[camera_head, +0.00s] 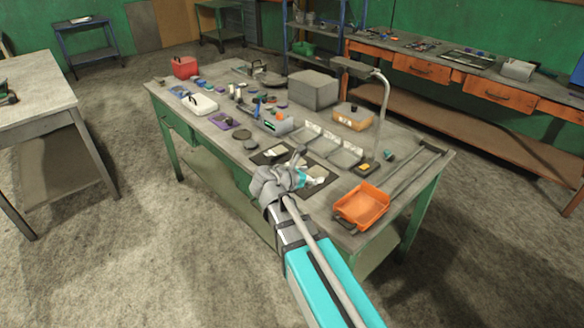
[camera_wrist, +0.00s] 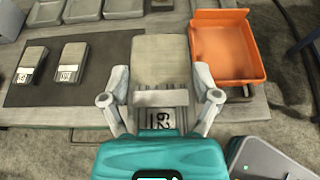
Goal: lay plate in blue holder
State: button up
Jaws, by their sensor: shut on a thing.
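My gripper (camera_wrist: 161,80) is shut on a grey-beige plate (camera_wrist: 160,58), with one finger on each side of it. A white label reading 62 shows at the plate's near end in the wrist view. In the head view my gripper (camera_head: 306,172) is over the table's near edge, by the dark mat. Two more labelled grey plates, a left one (camera_wrist: 31,66) and a right one (camera_wrist: 70,62), lie side by side on the dark mat (camera_wrist: 105,65), left of the held plate. I cannot make out a blue holder with certainty in either view.
An orange bin (camera_wrist: 228,50) stands close to the right of the held plate; it also shows in the head view (camera_head: 362,205). Grey trays (camera_wrist: 82,10) line up behind the mat. A lamp post (camera_head: 386,105), a grey box (camera_head: 313,90) and many small things crowd the table.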

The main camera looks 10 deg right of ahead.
jog(key=shift+w+a+f+b, duration=0.1)
jog(key=shift+w+f+b, duration=1.4)
jog(key=shift+w, duration=0.7)
jog(key=shift+w+a+f+b, duration=0.1)
jog(key=shift+w+f+b, duration=1.45)
jog(key=shift+w, duration=0.65)
jog(key=shift+w+a+f+b, duration=0.1)
jog(key=shift+w+f+b, duration=1.4)
jog(key=shift+w, duration=0.7)
jog(key=shift+w+f+b, duration=0.4)
jog(key=shift+f+b, duration=0.15)
jog(key=shift+b, duration=0.05)
jog(key=shift+f+b, duration=1.4)
jog(key=shift+f, duration=0.1)
jog(key=o, duration=1.1)
